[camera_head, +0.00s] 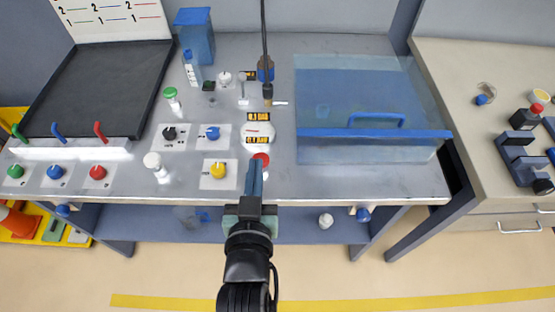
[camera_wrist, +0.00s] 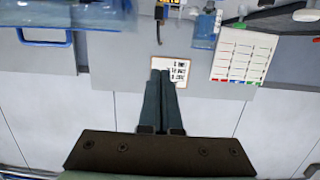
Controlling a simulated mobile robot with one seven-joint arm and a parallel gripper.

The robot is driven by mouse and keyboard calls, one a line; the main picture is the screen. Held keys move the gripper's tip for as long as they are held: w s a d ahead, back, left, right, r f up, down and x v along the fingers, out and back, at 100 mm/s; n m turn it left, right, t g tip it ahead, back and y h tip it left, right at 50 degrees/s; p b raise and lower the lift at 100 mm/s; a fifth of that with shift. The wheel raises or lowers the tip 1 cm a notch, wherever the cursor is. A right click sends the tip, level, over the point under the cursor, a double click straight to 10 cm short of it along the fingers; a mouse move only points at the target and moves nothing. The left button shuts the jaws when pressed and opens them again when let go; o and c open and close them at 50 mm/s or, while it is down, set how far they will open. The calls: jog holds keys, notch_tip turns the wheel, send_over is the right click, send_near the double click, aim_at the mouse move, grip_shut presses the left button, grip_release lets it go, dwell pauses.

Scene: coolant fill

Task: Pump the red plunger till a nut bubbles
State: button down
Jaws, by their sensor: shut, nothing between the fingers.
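A red round cap (camera_head: 262,157), which looks like the plunger's top, shows near the front middle of the metal bench. My gripper (camera_head: 255,164) is in front of it and partly hides it in the head view. I cannot tell whether they touch. The fingers are shut together with nothing between them; they also show shut in the wrist view (camera_wrist: 162,74). The red cap does not show in the wrist view. A clear blue tank (camera_head: 340,90) with a blue handle stands right of centre. No nut or bubbles can be made out.
Green, blue and red knobs (camera_head: 97,172) line the bench's left front. White-plated black, blue and yellow knobs (camera_head: 217,170) sit left of my gripper. A gauge block (camera_head: 258,129) stands behind the red cap. A dark tray (camera_head: 102,90) lies at left; a side counter (camera_head: 455,75) is at right.

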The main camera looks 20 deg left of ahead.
jog(key=f, duration=0.1)
jog(key=s+f, duration=0.1)
jog(key=f, duration=0.1)
jog(key=shift+s+d+g, duration=0.2)
jog(key=shift+g, duration=0.1)
jog(key=shift+w, duration=0.1)
jog(key=p, duration=0.1)
send_over(258, 154)
jog(key=s+d, duration=0.2)
jog(key=s, duration=0.2)
notch_tip(258, 154, down, 2)
jog(key=shift+w+a+f, duration=0.1)
jog(key=shift+w+f, duration=0.1)
jog(key=shift+f, duration=0.9)
jog(key=shift+w+a+f, duration=0.1)
jog(key=shift+w+f, duration=0.05)
jog(key=shift+f, duration=0.95)
jog(key=shift+f, duration=0.1)
